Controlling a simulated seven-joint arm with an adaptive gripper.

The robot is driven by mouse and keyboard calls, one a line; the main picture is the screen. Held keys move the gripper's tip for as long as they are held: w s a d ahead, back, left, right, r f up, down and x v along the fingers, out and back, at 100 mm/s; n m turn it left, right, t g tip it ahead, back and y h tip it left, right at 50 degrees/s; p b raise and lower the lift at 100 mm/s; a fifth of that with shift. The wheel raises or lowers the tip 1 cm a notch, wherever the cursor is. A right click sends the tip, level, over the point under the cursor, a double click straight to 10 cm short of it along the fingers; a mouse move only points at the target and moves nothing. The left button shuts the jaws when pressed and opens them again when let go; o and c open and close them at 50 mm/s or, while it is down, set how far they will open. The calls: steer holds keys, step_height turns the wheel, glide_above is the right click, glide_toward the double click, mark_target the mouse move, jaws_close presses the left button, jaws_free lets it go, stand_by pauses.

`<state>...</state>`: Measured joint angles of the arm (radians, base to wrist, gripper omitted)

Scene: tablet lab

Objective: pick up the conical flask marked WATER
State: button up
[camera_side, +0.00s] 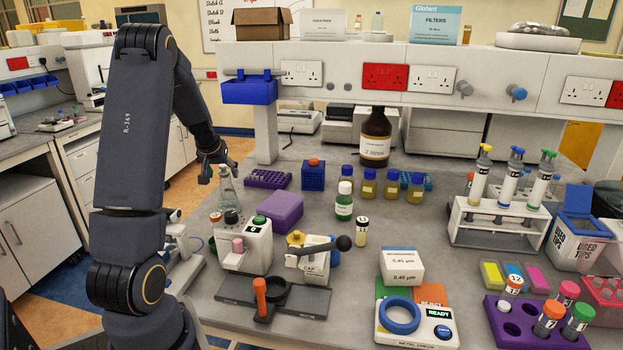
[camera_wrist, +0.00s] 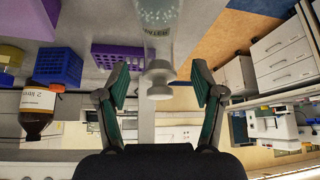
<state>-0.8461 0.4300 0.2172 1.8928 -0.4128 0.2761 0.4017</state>
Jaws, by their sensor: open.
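The conical flask marked WATER (camera_side: 228,193) is clear glass and stands upright at the back left of the bench in the side view. In the wrist view the scene appears upside down, and the flask (camera_wrist: 157,42) shows at the top centre with part of its label and a pale, flared top. My gripper (camera_side: 219,166) is at the height of the flask's top in the side view. In the wrist view my gripper (camera_wrist: 160,68) is open, with a green-padded finger on each side of the flask's neck. A gap shows on both sides, and I see no contact.
A purple box (camera_side: 281,211) and a device with a green-lit display (camera_side: 247,245) stand close to the flask. A purple rack (camera_side: 267,179) and a blue rack (camera_side: 313,176) lie behind to the right. A brown bottle (camera_side: 375,140) stands farther back.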

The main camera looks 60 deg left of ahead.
mark_target(227, 192)
steer(key=x, duration=0.3)
steer(key=shift+w+a+f, duration=0.1)
steer(key=shift+f, duration=0.1)
steer(key=shift+c, duration=0.4)
jaws_close()
steer(key=shift+r, duration=0.1)
